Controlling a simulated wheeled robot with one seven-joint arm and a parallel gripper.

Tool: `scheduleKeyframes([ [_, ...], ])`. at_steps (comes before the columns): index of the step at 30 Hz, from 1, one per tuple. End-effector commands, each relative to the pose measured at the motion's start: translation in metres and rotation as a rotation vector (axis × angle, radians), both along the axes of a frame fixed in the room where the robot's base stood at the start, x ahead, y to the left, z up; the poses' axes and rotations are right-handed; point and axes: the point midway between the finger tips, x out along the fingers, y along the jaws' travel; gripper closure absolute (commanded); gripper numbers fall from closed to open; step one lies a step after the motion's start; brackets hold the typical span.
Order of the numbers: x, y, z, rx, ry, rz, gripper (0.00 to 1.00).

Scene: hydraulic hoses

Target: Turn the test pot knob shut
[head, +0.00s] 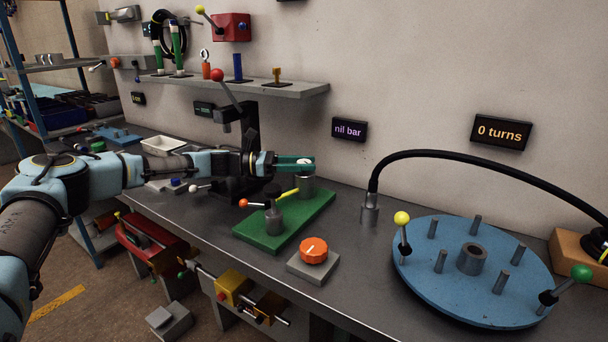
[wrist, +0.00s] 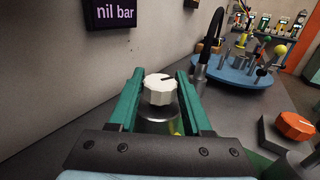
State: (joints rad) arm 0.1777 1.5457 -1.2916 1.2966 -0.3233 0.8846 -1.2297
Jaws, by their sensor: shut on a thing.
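The test pot (head: 306,186) is a grey cylinder at the far end of a green base plate (head: 285,235) on the bench. Its white faceted knob (wrist: 159,88) sits on top, with a dark pointer line toward the upper right in the wrist view. My gripper (head: 308,162) reaches in level from the left, and its green fingers (wrist: 160,90) are shut on the knob, one on each side. In the head view the fingers hide most of the knob.
A yellow lever (head: 287,194) and an orange-ball lever (head: 244,203) stand close below my gripper. An orange knob (head: 314,250) is nearer. A blue disc (head: 470,300) with pegs lies right. Wall signs read "nil bar" (head: 349,130) and "0 turns" (head: 500,132).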

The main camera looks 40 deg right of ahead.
Motion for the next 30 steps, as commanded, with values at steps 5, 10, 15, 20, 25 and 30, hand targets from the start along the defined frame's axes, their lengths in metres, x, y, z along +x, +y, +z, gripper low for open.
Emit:
scheduleKeyframes([
  [5,0.0009,-0.0017,-0.0039,0.000,-0.006,-0.113,1.00],
  [10,0.0008,-0.0012,-0.0026,0.000,-0.004,-0.191,1.00],
  [15,0.0008,-0.0005,-0.0010,-0.001,-0.003,-0.235,1.00],
  [20,0.0005,-0.0002,-0.0001,-0.001,-0.001,-0.250,1.00],
  [25,0.0005,0.0000,0.0002,-0.001,-0.001,-0.251,1.00],
  [30,0.0005,0.0000,0.0000,-0.001,-0.001,-0.251,0.49],
])
